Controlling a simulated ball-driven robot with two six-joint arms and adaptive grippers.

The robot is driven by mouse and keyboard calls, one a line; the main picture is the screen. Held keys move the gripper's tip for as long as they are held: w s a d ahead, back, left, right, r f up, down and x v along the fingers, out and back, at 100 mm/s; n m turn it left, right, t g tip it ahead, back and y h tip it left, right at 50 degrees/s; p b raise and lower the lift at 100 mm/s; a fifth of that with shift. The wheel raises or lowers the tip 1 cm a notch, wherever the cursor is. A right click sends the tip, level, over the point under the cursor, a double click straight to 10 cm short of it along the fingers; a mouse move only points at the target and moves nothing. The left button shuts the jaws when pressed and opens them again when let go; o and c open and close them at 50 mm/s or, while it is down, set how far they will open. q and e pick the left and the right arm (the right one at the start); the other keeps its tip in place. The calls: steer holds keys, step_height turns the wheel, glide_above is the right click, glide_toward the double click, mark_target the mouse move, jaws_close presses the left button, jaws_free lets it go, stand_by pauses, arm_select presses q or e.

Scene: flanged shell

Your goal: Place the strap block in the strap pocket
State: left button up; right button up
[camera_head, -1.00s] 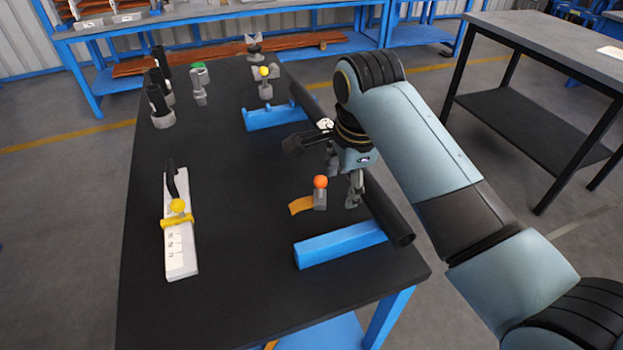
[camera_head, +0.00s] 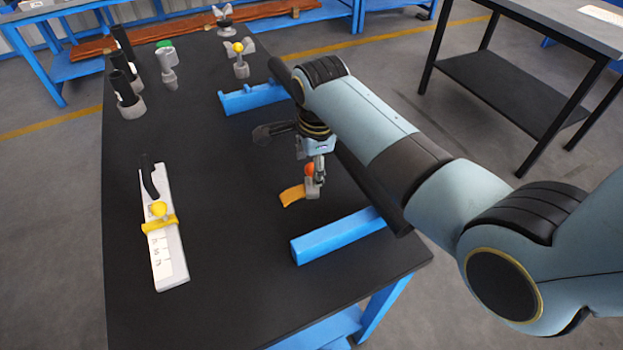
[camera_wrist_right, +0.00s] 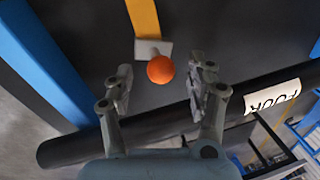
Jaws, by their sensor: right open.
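The strap block, a grey block topped by an orange ball (camera_head: 309,170), stands on the black table beside an orange strap (camera_head: 292,195). It also shows in the right wrist view as an orange ball (camera_wrist_right: 160,69) over a grey base (camera_wrist_right: 152,48). My right gripper (camera_head: 317,172) is at the block and partly covers it in the head view. In the right wrist view its open fingers (camera_wrist_right: 161,85) lie to either side of the ball, with gaps visible. I cannot make out a strap pocket for certain. My left gripper is not in view.
A black pipe (camera_head: 358,178) lies behind my right arm near blue supports (camera_head: 338,236) (camera_head: 250,97). Grey knobbed parts (camera_head: 168,65) stand farther back.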

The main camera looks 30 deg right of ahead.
mark_target(312, 193)
steer(key=shift+w+d+f, duration=0.1)
steer(key=shift+w+f, duration=0.05)
steer(key=shift+f, duration=0.55)
steer(key=shift+w+f, duration=0.15)
steer(key=shift+f, duration=0.5)
jaws_close()
